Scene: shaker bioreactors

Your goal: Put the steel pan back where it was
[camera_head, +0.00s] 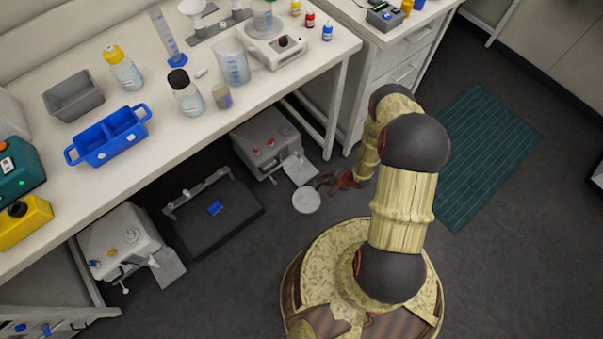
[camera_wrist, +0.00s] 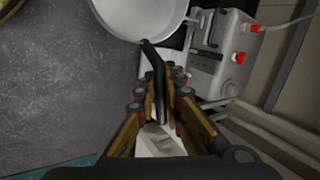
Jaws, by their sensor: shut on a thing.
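The steel pan is round and light grey. In the head view the pan (camera_head: 306,200) is near floor level, just in front of a grey machine under the bench. In the wrist view its pale bowl (camera_wrist: 140,14) is at the top and partly cut off by the frame edge. Its dark handle (camera_wrist: 152,58) runs down between my fingers. My gripper (camera_wrist: 160,95) is shut on the handle. In the head view my gripper (camera_head: 325,180) is small and low, right of the pan. I cannot tell whether the pan touches the floor.
A grey machine with red knobs (camera_head: 262,142) stands under the bench, close to the pan; it also shows in the wrist view (camera_wrist: 222,50). A black platform (camera_head: 213,215) and another grey machine (camera_head: 128,245) stand to the left. A green mat (camera_head: 490,150) lies on open floor at right.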

